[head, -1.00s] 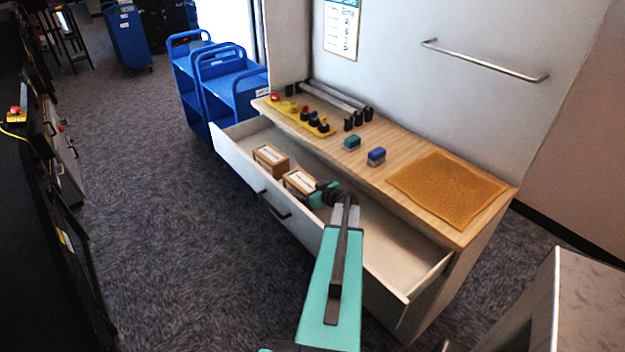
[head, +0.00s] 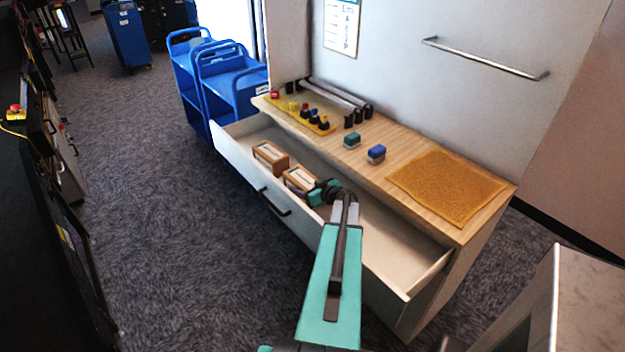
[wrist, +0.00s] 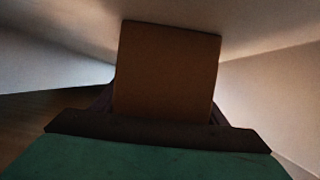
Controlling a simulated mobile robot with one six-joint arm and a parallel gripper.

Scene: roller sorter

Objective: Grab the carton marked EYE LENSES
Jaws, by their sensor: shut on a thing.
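Two brown cartons with white labels sit in the open drawer in the head view: a left one (head: 270,157) and a right one (head: 299,179). The label print is too small to read, so I cannot tell which is marked EYE LENSES. My gripper (head: 316,192) is inside the drawer at the right carton and is shut on it. In the wrist view the plain brown side of this carton (wrist: 168,75) fills the middle, right at the jaws. The fingertips are mostly hidden.
The drawer (head: 405,270) is pulled out, its right part empty. On the wooden top above stand a green stamp (head: 352,140), a blue stamp (head: 376,153), several knobs on a yellow strip (head: 300,113) and an orange mat (head: 447,188). Blue carts (head: 228,80) stand behind.

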